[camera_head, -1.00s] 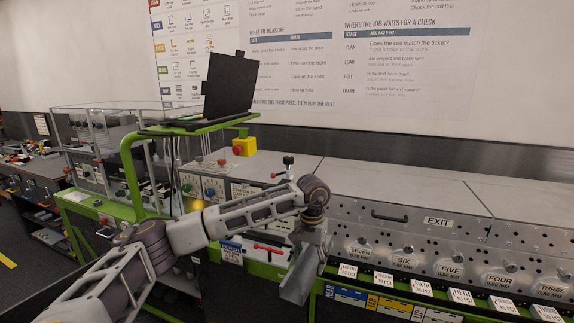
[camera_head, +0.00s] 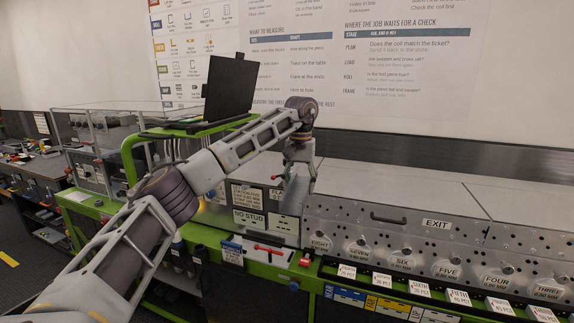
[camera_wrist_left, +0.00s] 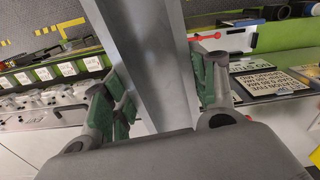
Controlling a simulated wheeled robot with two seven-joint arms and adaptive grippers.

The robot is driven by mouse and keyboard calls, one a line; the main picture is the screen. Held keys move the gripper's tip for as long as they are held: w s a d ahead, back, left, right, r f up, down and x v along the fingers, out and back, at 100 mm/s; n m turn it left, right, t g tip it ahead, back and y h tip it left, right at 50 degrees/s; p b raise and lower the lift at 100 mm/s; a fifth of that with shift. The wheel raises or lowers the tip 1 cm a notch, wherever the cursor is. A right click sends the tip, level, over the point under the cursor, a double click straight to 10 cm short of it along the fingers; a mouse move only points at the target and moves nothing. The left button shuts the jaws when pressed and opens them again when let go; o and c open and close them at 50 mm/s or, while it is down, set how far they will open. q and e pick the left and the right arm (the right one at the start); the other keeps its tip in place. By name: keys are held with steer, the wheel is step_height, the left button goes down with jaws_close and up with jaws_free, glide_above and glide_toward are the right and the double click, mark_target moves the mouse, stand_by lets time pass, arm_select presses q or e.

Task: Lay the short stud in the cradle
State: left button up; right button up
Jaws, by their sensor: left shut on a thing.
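The stud (camera_wrist_left: 158,62) is a grey metal channel. In the left wrist view it runs from the top edge down between the green finger pads of my left gripper (camera_wrist_left: 160,95), which is shut on it. In the head view my left gripper (camera_head: 299,153) is raised near the left end of the perforated machine front; the stud is hard to make out there. I cannot pick out the cradle for certain in either view. My right gripper is not in view.
The long grey machine (camera_head: 435,223) runs to the right, with tags along its green rail. A NO STUD sign (camera_head: 249,219) and a tray with a red handle (camera_head: 268,249) are below left of the gripper. A black screen (camera_head: 230,88) stands on a green arm further left.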

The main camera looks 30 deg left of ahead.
arm_select(q)
steer(key=a+r+n, duration=0.2)
steer(key=a+r, duration=0.4)
steer(key=a, duration=0.1)
steer(key=s+a+f+m, duration=0.3)
steer(key=s+a, duration=0.2)
steer(key=a, duration=0.3)
steer(key=shift+p, duration=0.35)
steer(key=shift+a, duration=0.1)
steer(key=shift+w+r, duration=0.1)
steer(key=shift+r, duration=0.05)
